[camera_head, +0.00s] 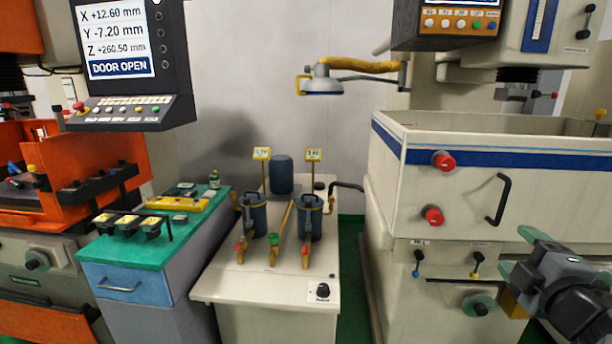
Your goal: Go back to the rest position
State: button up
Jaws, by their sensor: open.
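My gripper (520,242) is at the lower right, in front of the white machine (470,185). Its green-tipped fingers are open and point up and to the left. I see nothing held between them. Part of my dark wrist runs out of the picture at the right edge.
The white machine's tank has red knobs and a black handle (499,200). A white filter cabinet (265,285) with two dark canisters stands in the middle. A green-topped drawer cabinet (150,265) and an orange machine (90,170) are at left. A lamp (323,82) hangs above.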

jog(key=w+a+f+m+g+h, duration=0.1)
jog(key=w+a+f+m+g, duration=0.1)
jog(key=a+f+m+g, duration=0.4)
jog(key=w+a+f+m+g+h, duration=0.1)
jog(key=w+a+f+m+g, duration=0.15)
jog(key=f+m, duration=0.6)
jog(key=s+a+f+g+y, duration=0.2)
jog(key=s+a, duration=0.2)
jog(key=a, duration=0.2)
jog(key=s+a+f+g+y, duration=0.2)
jog(key=s+a+f+g, duration=0.1)
jog(key=a, duration=0.4)
jog(key=shift+s+f+g+y+p, duration=0.3)
jog(key=shift+s+g+y+p, duration=0.05)
jog(key=shift+y+p, duration=0.1)
